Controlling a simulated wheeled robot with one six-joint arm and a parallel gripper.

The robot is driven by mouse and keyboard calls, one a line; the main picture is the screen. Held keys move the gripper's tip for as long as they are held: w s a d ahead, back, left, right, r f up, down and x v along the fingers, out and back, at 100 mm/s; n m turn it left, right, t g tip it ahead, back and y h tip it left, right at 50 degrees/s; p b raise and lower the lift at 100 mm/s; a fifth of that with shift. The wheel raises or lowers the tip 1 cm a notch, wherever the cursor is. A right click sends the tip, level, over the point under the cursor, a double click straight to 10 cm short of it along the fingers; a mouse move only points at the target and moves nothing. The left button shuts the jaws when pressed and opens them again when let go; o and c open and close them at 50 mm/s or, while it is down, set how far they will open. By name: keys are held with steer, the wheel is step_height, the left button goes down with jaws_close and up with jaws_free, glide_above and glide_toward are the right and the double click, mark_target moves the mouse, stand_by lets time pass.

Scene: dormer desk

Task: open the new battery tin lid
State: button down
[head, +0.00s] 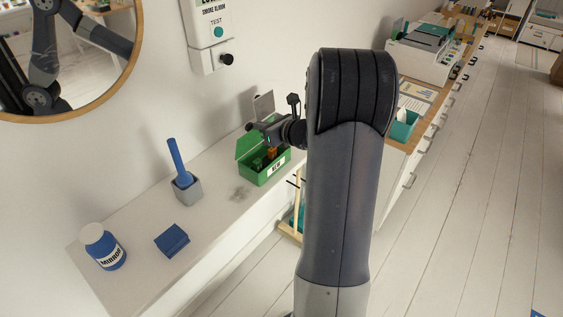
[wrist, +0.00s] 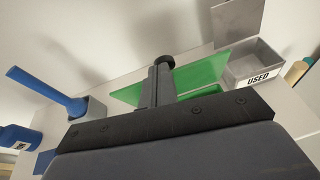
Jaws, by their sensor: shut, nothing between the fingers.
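The green new battery tin (head: 266,172) stands on the white ledge with a label on its front. Its green lid (head: 248,143) stands raised at the back, and orange and dark items show inside. In the wrist view a green panel of the tin or its lid (wrist: 205,75) lies beyond and beside the fingers; I cannot tell which part. My gripper (head: 257,128) is shut and empty, above the tin near the raised lid. Its closed fingers (wrist: 162,65) show in the wrist view. I cannot tell whether they touch the lid.
The grey used tin (wrist: 262,68) stands right of the green one, its grey lid (wrist: 237,22) raised. Left along the ledge are a grey cup with a blue stick (head: 187,187), a blue block (head: 172,240) and a blue bottle (head: 105,248). A smoke alarm box (head: 209,35) hangs above.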

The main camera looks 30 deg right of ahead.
mark_target(249, 125)
steer(key=shift+w+a+r+b, duration=0.15)
steer(key=shift+w+a+b, duration=0.15)
steer(key=shift+w, duration=0.55)
steer(key=shift+w+a+r+b, duration=0.1)
steer(key=shift+w+a+b, duration=0.15)
steer(key=shift+w, duration=0.65)
steer(key=shift+w+a+r+b, duration=0.2)
steer(key=shift+w+a, duration=0.15)
steer(key=shift+w, duration=0.5)
